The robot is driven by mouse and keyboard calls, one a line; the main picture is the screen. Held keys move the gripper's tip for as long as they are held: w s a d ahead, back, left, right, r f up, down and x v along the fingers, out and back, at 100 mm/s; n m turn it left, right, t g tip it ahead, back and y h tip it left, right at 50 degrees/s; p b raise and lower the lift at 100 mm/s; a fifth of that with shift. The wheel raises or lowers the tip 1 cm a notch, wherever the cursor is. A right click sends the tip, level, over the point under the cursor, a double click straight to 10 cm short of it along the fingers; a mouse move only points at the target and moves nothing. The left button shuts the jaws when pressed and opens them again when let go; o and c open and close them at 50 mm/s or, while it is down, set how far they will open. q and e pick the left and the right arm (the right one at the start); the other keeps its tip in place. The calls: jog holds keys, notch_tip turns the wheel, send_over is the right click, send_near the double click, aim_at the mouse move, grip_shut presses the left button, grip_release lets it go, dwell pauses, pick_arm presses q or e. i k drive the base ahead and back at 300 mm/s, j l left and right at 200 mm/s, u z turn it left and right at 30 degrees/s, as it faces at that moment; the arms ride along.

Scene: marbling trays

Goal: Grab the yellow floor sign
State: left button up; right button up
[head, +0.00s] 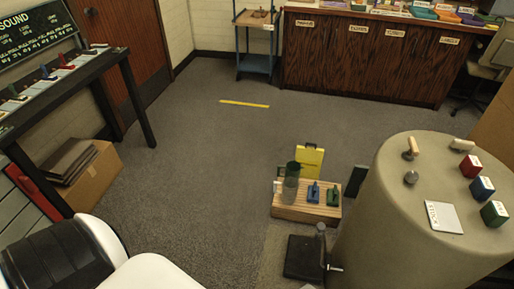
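A yellow floor sign (311,158) stands upright on the grey carpet, right of the middle of the head view. It has a small handle at its top and a dark marking on its face. Its lower part is hidden behind a low wooden crate and a dark green cylinder. Neither of my grippers shows in this view, so I cannot see whether they are open or shut.
The slatted wooden crate (305,213) holds a blue and a green item. A large round beige pedestal (403,238) stands to its right. A black block (303,258) lies in front. A yellow strip (244,104) marks the floor. Carpet left of the sign is clear.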

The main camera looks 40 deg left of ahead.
aim_at(311, 158)
jog(key=u, duration=0.7)
jog(key=i+j+u, duration=0.15)
jog(key=j, duration=0.25)
jog(key=i+j+u, duration=0.15)
jog(key=j, duration=0.2)
jog(key=i+j+u, duration=0.2)
jog(key=i+j, duration=0.15)
jog(key=i+j+u, duration=0.2)
jog(key=i, duration=0.35)
jog(key=i+j+u, duration=0.2)
jog(key=i, duration=0.25)
jog(key=i+z, duration=0.2)
jog(key=i, duration=0.4)
jog(key=i+z, duration=0.2)
jog(key=i, duration=0.4)
jog(key=i+j+z, duration=0.25)
jog(key=i, duration=0.35)
jog(key=i+l+z, duration=0.1)
jog(key=i+z, duration=0.7)
jog(key=i+j+z, duration=0.15)
jog(key=z, duration=0.25)
jog(key=i, duration=0.05)
